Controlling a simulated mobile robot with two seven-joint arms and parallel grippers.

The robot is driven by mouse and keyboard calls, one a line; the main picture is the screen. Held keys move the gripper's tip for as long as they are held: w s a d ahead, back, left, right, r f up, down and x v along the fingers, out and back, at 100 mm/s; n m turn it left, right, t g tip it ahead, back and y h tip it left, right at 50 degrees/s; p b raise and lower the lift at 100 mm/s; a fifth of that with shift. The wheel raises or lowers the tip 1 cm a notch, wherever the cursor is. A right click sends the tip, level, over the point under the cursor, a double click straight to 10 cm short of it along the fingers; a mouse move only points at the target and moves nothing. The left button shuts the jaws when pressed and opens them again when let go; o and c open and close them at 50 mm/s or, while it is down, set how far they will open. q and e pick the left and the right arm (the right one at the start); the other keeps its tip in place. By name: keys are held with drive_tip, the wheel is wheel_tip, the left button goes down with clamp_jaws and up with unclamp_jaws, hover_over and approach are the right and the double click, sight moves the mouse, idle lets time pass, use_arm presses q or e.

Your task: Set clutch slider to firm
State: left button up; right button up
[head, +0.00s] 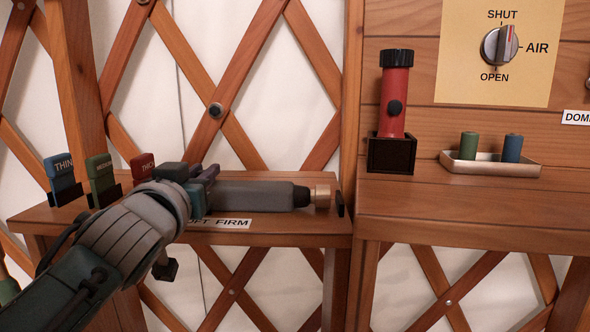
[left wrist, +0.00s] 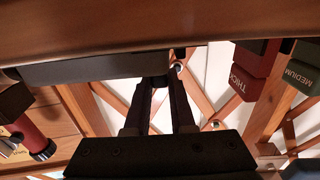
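A grey cylindrical tool (head: 250,196) with a dark collar and a brass tip lies along the left wooden bench. A white label (head: 226,223) below it reads FIRM at right; its left word is partly hidden and ends in "FT". My left gripper (head: 193,174) is at the tool's left end and covers that part. I cannot make out the clutch slider there. The left wrist view shows the tool's grey body (left wrist: 90,69) across the top and my gripper's two dark fingers (left wrist: 159,84) reaching to it. Whether they hold anything is unclear. My right gripper is not in view.
Blue (head: 59,166), green (head: 100,171) and red (head: 142,165) labelled blocks stand at the bench's left. On the right bench are a red cylinder (head: 396,104) in a black holder and a tray (head: 488,170) with two small cylinders. An AIR dial (head: 499,46) is above.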

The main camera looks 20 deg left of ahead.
use_arm(q)
clamp_jaws()
idle(0.9)
